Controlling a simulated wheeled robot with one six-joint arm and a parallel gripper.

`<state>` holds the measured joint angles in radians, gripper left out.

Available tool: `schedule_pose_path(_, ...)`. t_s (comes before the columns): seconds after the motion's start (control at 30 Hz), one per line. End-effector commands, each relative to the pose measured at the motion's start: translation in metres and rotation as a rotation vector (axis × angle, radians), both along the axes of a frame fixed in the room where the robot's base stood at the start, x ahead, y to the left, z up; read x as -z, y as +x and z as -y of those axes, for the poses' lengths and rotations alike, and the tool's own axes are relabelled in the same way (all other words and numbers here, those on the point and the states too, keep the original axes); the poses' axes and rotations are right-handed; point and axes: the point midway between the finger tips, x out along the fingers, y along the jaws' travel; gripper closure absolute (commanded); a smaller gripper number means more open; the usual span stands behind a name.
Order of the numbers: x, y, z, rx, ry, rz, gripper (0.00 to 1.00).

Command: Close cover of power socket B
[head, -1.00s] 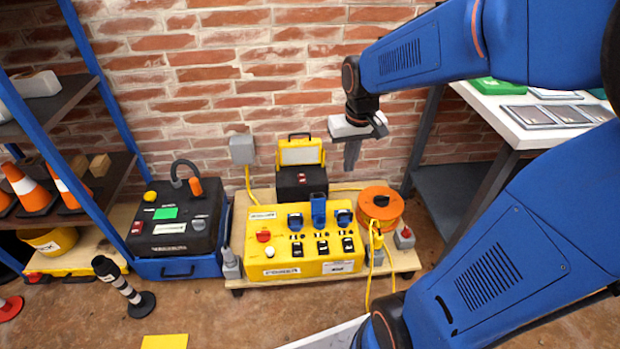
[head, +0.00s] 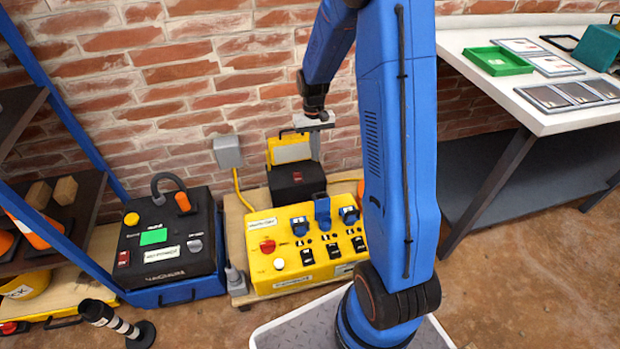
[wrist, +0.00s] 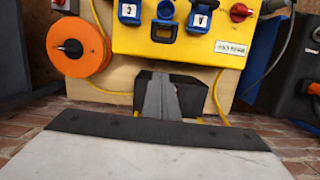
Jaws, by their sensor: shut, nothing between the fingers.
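The yellow power box (head: 290,225) carries three blue sockets in a row. The middle socket's blue cover (head: 322,210) stands raised. The left cover (head: 300,226) and right cover (head: 348,215) lie down. The wrist view shows the middle socket (wrist: 166,12) between two lettered covers, with the letters too small to read surely. My gripper (head: 316,148) is shut and empty, pointing down above and behind the box, apart from the raised cover. In the wrist view its fingers (wrist: 163,98) lie together below the middle socket, in front of the black case.
A black case (head: 297,180) with a yellow panel (head: 290,152) stands behind the box, close to my fingers. An orange cable reel (wrist: 78,47) sits beside the box. A black unit (head: 165,238) stands left, and a white workbench (head: 550,115) right.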

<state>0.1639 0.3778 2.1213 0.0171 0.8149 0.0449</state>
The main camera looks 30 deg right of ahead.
Motion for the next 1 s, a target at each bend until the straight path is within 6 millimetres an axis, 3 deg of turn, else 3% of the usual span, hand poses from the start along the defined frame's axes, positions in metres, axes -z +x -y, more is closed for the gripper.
schedule_pose_path(0.37, 0.031, 0.001, 0.002, 0.006, 0.003, -0.018, 1.00)
schedule_pose_path(0.9, 0.116, -0.016, -0.002, 0.006, 0.003, -0.019, 1.00)
schedule_pose_path(1.0, 0.113, -0.030, -0.005, 0.006, 0.003, -0.016, 1.00)
